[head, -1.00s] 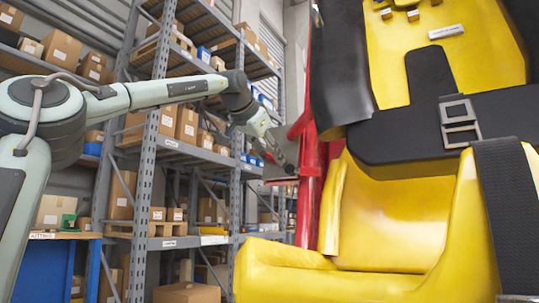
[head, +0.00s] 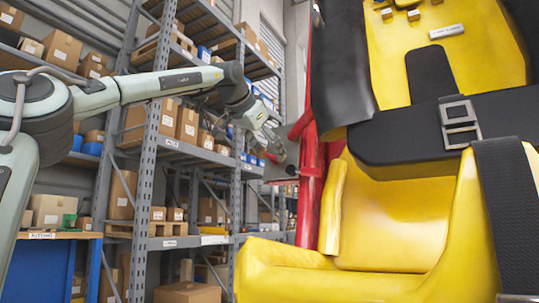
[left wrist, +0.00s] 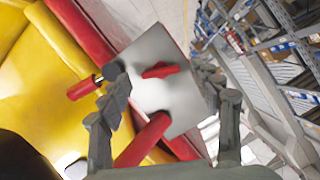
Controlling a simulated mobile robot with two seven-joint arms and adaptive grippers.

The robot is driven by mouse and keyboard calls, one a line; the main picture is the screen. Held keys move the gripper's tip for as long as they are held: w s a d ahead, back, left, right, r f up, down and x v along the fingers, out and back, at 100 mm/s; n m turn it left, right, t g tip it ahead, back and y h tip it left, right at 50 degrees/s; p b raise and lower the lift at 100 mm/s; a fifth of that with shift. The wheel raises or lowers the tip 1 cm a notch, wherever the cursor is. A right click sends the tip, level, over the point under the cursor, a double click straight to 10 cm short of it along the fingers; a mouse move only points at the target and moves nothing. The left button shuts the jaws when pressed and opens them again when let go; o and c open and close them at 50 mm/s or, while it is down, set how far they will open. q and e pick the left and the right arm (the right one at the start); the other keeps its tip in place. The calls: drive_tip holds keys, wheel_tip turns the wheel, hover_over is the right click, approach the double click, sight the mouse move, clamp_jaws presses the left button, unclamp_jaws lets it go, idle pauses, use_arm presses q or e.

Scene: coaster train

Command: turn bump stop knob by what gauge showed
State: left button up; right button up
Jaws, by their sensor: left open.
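In the left wrist view, a red knob (left wrist: 160,70), shaped like a short bar, sits on a light grey metal plate (left wrist: 150,95). My left gripper (left wrist: 160,98) is open, with one finger on each side of the plate and the knob between them. I cannot tell how far the fingertips are from the knob. In the head view the left gripper (head: 274,148) is beside the red post, and the knob cannot be made out there. No gauge can be made out. My right gripper is not in view.
A red post (head: 309,195) stands beside the yellow seat (head: 390,215) with its black restraint (head: 400,135). A red cylinder with a metal end (left wrist: 84,88) is left of the plate. Shelves with boxes (head: 187,125) stand behind. A blue bench (head: 45,268) is at lower left.

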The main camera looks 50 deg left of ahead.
use_arm(q)
drive_tip(key=v, duration=1)
drive_tip(key=shift+f, duration=0.1)
